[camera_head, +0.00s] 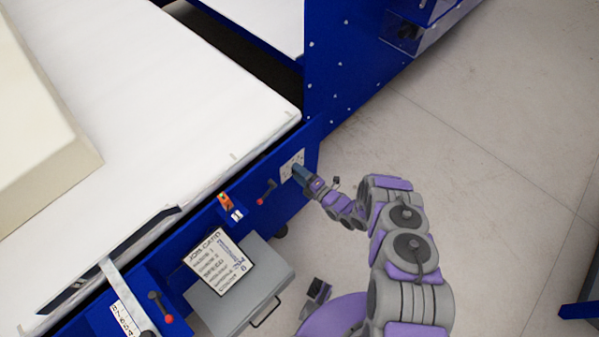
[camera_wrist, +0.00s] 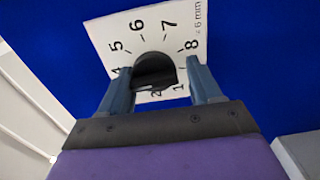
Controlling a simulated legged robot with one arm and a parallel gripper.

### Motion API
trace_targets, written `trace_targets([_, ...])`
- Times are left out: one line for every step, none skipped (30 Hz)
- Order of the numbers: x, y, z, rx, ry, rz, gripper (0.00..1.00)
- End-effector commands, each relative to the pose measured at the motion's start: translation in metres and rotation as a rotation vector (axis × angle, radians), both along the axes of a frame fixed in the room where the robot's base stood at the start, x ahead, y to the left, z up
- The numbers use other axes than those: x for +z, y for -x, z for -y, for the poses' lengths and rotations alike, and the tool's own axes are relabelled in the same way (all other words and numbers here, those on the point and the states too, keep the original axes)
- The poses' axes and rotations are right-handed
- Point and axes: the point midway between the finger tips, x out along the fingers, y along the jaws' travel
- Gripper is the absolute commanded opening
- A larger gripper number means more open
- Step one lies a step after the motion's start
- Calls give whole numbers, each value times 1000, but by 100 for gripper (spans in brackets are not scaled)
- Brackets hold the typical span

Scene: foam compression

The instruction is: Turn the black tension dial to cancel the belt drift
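The black tension dial (camera_wrist: 154,70) sits on a white scale plate (camera_wrist: 108,32) with printed numbers, several of them readable around it. My gripper (camera_wrist: 158,68) has one finger on each side of the dial, with a visible gap at the right finger; contact at the left finger is unclear. The dial's lower part and some scale marks are hidden by the fingers and palm. In the head view, my gripper (camera_head: 299,172) reaches the plate (camera_head: 291,163) on the blue machine frame, and the dial itself is hard to make out there.
A job card (camera_head: 222,262) lies on a grey box (camera_head: 250,290). A cream foam block (camera_head: 45,130) rests on the white belt (camera_head: 180,90).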

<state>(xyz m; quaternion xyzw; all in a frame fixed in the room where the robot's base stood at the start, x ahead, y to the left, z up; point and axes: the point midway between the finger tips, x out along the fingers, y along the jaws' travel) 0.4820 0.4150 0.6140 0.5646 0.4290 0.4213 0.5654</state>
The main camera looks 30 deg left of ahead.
Motion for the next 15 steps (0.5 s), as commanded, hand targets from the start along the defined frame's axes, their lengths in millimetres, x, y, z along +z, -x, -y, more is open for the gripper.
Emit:
trace_targets([-1,1,0,0,2,-2,63])
trace_targets([0,0,0,0,1,0,66])
trace_targets([0,0,0,0,0,1,70])
trace_targets([1,0,0,0,-1,1,73])
trace_targets([1,0,0,0,-1,2,76])
trace_targets([2,0,0,0,-2,3,77])
trace_targets([2,-1,0,-1,-3,4,77])
trace_targets([2,-1,0,-1,-4,4,77])
trace_targets([3,-1,0,-1,-4,4,77])
trace_targets([3,-1,0,-1,-5,6,77])
trace_targets([3,-1,0,-1,-5,6,77])
trace_targets([3,-1,0,-1,-5,6,77])
trace_targets([3,-1,1,-1,-5,6,77])
trace_targets([4,-1,2,-1,-6,6,77])
trace_targets([4,0,4,-1,-5,7,77])
